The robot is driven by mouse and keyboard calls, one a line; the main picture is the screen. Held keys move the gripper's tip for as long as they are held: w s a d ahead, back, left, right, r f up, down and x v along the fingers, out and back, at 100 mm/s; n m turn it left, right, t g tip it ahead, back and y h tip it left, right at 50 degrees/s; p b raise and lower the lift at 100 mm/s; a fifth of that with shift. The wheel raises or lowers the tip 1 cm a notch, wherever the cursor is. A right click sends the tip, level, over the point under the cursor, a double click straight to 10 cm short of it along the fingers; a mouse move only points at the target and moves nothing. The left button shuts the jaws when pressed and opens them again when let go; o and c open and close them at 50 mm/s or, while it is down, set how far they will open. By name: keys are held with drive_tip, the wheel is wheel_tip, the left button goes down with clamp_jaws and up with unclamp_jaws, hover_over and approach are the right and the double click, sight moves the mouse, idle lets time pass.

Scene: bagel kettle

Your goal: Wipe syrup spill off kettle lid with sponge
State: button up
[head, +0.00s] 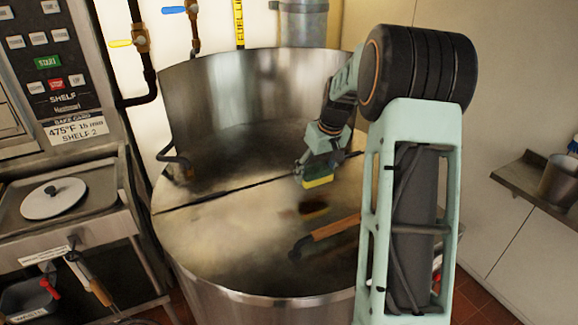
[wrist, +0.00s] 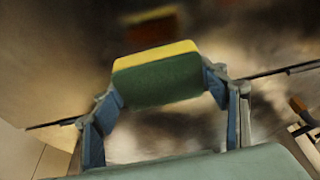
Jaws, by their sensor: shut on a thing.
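My gripper (head: 316,172) is shut on a sponge (head: 320,181), yellow on one side and green on the other. In the wrist view the sponge (wrist: 160,76) sits between both fingers. The gripper holds it over the kettle lid (head: 225,240), apparently a little above the surface. A dark brown patch (head: 313,207), apparently the syrup spill, lies on the lid just below and in front of the sponge. In the wrist view a blurred reddish-brown and yellow patch shows beyond the sponge; I cannot tell spill from reflection there.
A wooden-grip handle (head: 335,228) stands up on the lid near the patch. The large steel kettle (head: 250,85) has a raised back wall. A side counter with a white round lid (head: 53,198) is at left, and a shelf (head: 535,172) at right.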

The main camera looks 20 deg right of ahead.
drive_tip(key=shift+r+p, duration=0.75)
drive_tip(key=shift+r, duration=0.8)
